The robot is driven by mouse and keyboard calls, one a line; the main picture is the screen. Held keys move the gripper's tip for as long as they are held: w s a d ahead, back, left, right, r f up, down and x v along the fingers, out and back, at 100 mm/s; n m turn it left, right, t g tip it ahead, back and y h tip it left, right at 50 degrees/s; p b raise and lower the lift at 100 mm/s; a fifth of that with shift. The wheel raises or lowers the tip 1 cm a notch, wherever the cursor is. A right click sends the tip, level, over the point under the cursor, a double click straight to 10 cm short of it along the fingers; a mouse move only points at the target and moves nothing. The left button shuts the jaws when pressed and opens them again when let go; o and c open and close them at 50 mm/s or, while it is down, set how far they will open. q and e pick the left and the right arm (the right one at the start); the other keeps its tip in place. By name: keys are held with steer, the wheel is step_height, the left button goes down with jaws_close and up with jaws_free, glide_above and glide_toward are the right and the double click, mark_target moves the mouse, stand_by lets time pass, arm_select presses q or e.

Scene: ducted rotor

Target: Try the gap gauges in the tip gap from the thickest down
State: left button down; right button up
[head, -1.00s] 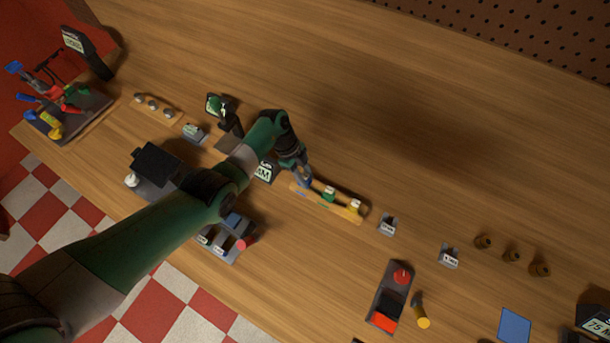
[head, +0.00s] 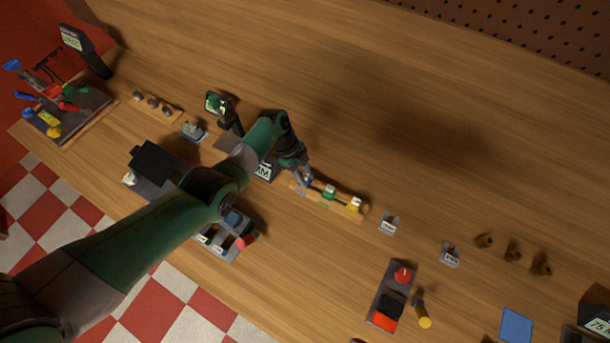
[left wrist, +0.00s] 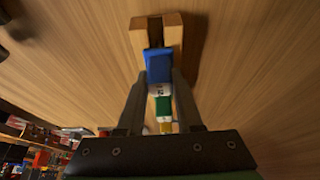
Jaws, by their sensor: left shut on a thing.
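A small wooden rack (head: 325,203) lies near the middle of the bench. A green gauge (head: 330,191) and a yellow gauge (head: 355,204) stand in it, each with a white label. My left gripper (head: 306,179) is at the rack's left end, shut on a blue gauge (left wrist: 158,66). In the left wrist view the blue gauge sits between the fingers, with a white label below it. The green gauge (left wrist: 163,105) and yellow gauge (left wrist: 166,127) show beyond it. Whether the blue gauge is clear of the rack is hard to tell. I cannot pick out the tip gap.
A small display (head: 265,170) stands close left of the gripper. A dark device with a green face (head: 216,104) stands behind my arm. Labelled grey holders (head: 389,223) and a dark plate with a red knob (head: 402,275) lie right. The bench behind the rack is clear.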

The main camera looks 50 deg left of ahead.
arm_select(q)
steer(key=c, duration=0.5)
jaws_free()
steer(key=shift+r, duration=0.1)
steer(key=p+v, duration=0.2)
steer(key=v, duration=0.4)
steer(key=shift+r+p, duration=0.25)
steer(key=shift+p, duration=0.15)
steer(key=v, duration=0.5)
